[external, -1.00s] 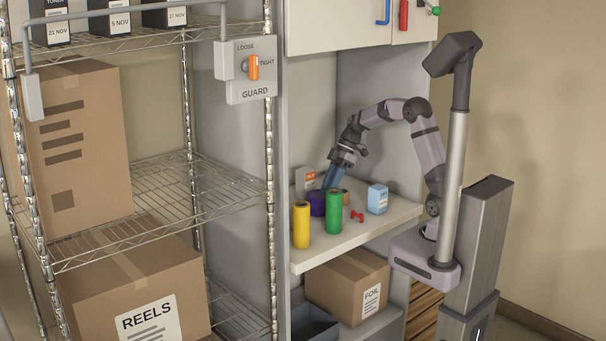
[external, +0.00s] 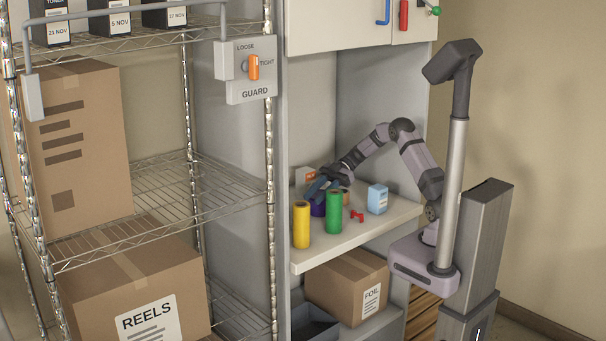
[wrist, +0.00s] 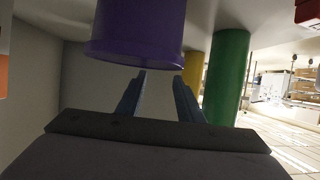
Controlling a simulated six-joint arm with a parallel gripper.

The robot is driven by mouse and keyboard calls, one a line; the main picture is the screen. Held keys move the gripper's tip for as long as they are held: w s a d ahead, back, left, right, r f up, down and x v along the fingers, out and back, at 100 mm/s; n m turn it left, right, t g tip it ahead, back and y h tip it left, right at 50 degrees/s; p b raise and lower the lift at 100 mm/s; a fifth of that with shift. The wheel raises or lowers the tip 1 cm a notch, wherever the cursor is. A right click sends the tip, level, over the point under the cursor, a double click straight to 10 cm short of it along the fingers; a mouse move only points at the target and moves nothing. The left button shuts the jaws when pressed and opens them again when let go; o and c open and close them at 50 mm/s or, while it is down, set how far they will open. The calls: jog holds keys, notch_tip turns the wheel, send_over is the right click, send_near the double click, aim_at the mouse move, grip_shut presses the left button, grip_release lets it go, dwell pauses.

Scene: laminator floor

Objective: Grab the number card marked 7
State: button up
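No card marked 7 can be made out in either view. My gripper (external: 318,187) is low over the back left of the white shelf board (external: 350,242), by the purple roll (external: 317,209). In the wrist view my gripper (wrist: 160,77) shows two blue fingers apart, with nothing seen between them. The purple roll (wrist: 135,35) fills the top of that view, just past the fingertips; I cannot tell whether they touch it.
A yellow roll (external: 301,226) and a green roll (external: 334,213) stand in front of the purple one. A blue-and-white carton (external: 377,199) and a small red item (external: 357,216) are to the right. An orange-and-white box (external: 305,176) is behind. The board's front right is clear.

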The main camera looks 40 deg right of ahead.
jog(key=shift+p+x, duration=1.05)
jog(key=shift+x, duration=2.2)
grip_shut()
